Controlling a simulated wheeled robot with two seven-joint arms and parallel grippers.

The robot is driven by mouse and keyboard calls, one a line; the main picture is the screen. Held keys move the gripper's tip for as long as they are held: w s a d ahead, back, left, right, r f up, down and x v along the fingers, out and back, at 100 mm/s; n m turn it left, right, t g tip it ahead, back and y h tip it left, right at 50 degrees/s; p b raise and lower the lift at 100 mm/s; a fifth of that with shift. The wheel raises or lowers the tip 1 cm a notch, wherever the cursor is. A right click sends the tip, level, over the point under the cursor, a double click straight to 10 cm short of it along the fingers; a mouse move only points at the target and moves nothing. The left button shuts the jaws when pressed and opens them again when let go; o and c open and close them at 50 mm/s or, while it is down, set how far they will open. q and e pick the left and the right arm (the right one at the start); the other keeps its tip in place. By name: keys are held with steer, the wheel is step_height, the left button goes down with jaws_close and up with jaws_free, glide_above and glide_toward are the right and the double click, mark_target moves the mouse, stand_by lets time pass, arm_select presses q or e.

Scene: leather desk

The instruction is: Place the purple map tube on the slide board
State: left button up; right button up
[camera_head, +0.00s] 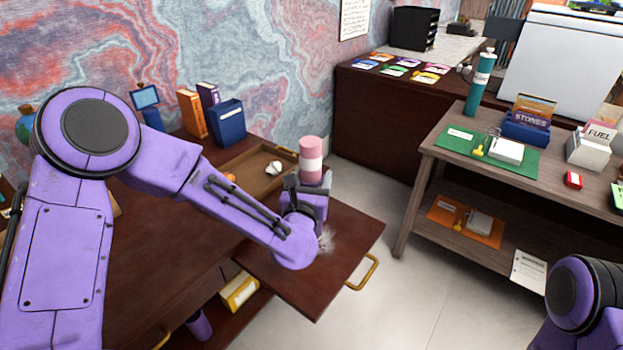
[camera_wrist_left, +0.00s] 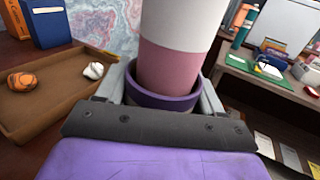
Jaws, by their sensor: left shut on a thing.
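A pink tube with a white band (camera_head: 312,158) stands upright in my left gripper (camera_head: 308,190). In the left wrist view the tube (camera_wrist_left: 177,62) has a purple ring (camera_wrist_left: 170,97) around its lower part, between the two fingers. The slide board (camera_head: 330,260) is a dark wood board pulled out from the desk, with a brass handle. My left gripper is over its back part; I cannot tell how high. A purple cylinder (camera_head: 199,325) is partly visible on the shelf below the desk. My right gripper is out of view.
Blue (camera_head: 227,122) and orange (camera_head: 192,113) boxes stand behind. A teal tube (camera_head: 480,84) stands on the right bench. The slide board's front is clear.

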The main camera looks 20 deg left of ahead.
arm_select(q)
steer(key=o, duration=1.3)
steer(key=shift+f, duration=0.1)
steer(key=shift+o, duration=0.2)
steer(key=s+d+b, duration=0.1)
steer(key=s+b, duration=0.1)
steer(key=s, duration=1)
steer(key=shift+d+r, duration=0.2)
steer(key=shift+d, duration=0.05)
steer(key=shift+w, duration=0.1)
